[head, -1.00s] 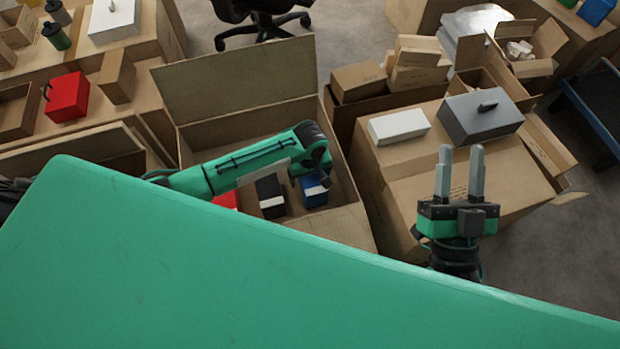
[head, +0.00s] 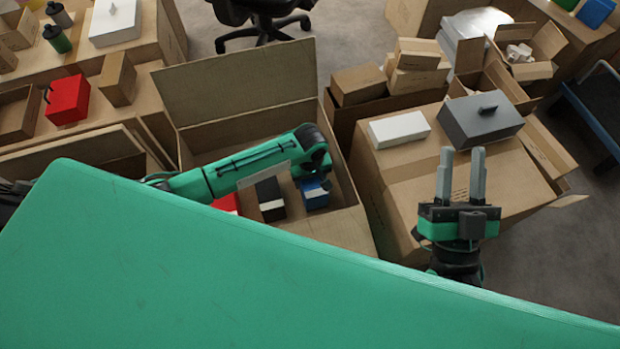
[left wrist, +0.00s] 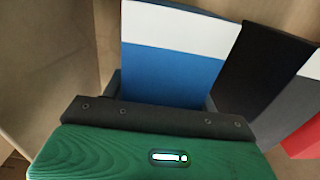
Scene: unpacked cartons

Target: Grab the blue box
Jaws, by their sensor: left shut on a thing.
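The blue box (head: 315,197) stands inside a large open carton, at the right of a short row. In the left wrist view the blue box (left wrist: 172,75) has a white band and sits between dark fingers. My left gripper (left wrist: 163,98) is shut on it; the fingertips are mostly hidden. In the head view my left arm reaches into the carton from the left, its wrist above the box. My right gripper (head: 462,160) is open and empty, fingers pointing up, in front of a closed carton.
A black box (head: 269,196) and a red box (head: 227,203) stand left of the blue one. The large carton's walls (head: 345,232) surround them. A closed carton (head: 400,178) at right carries a white box (head: 399,129) and a grey case (head: 482,120).

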